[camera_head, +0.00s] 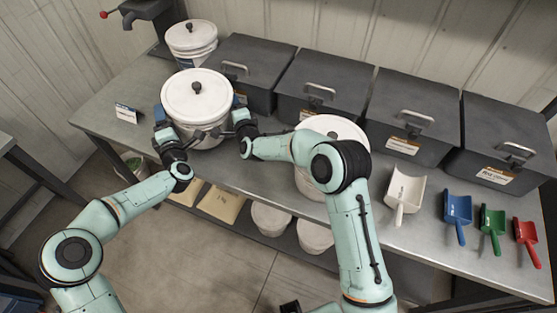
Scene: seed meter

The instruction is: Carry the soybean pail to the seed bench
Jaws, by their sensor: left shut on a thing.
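A white pail (213,136) with a white lid and dark knob is upright at the left part of the grey bench (105,110). No label on it shows, so I cannot read whether it is the soybean one. My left gripper (162,126) is shut at the pail's left side, on the pail. My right gripper (240,117) is at the pail's right side; its fingers are too small to read. I cannot tell whether the pail's base rests on the bench. Another white lidded pail (191,38) stands behind; a third (335,127) is partly hidden by my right arm.
Dark lidded bins (320,80) line the bench's back. A white scoop (404,190) and blue (458,212), green (491,225) and red (526,238) scoops lie right. A small card (125,113) stands left. Bags (222,205) and tubs sit on the lower shelf.

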